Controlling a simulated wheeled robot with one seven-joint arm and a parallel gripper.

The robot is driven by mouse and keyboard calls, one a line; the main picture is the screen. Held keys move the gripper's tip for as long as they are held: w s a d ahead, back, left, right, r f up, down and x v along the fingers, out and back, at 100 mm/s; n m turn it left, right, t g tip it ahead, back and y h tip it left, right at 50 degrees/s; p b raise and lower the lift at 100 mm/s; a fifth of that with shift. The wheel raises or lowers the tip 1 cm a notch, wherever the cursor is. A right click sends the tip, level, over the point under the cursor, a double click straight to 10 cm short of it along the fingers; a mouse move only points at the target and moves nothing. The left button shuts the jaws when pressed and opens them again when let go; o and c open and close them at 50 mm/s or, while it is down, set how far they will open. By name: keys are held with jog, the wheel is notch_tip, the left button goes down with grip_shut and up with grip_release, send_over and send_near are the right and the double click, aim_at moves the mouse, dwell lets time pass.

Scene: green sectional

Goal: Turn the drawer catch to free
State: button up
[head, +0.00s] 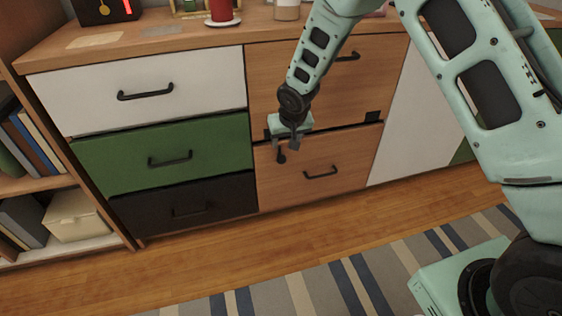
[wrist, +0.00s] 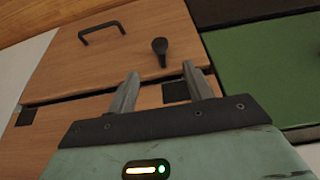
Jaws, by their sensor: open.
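The drawer catch is a small black knob-like piece (head: 281,157) on the lower wooden drawer front (head: 345,155), near that drawer's upper left corner. It also shows in the wrist view (wrist: 159,48), with a wide rounded end and a narrower end. My gripper (head: 286,145) is close to the drawer front at the catch. In the wrist view my gripper (wrist: 164,84) is open and empty, and the catch appears just beyond the fingertips, between their lines. I see no contact. The gripper body partly covers the area above the catch in the head view.
The lower wooden drawer has a black bar handle (head: 320,173) right of the catch. Dark plates (head: 372,117) sit near the seam below the upper wooden drawer (head: 350,85). A green drawer (head: 165,155) is at left. A striped rug (head: 330,280) lies on open floor in front.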

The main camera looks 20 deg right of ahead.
aim_at(282, 157)
jog(key=b+x, duration=0.3)
jog(key=x, duration=0.8)
jog(key=shift+f, duration=0.15)
jog(key=c, duration=0.9)
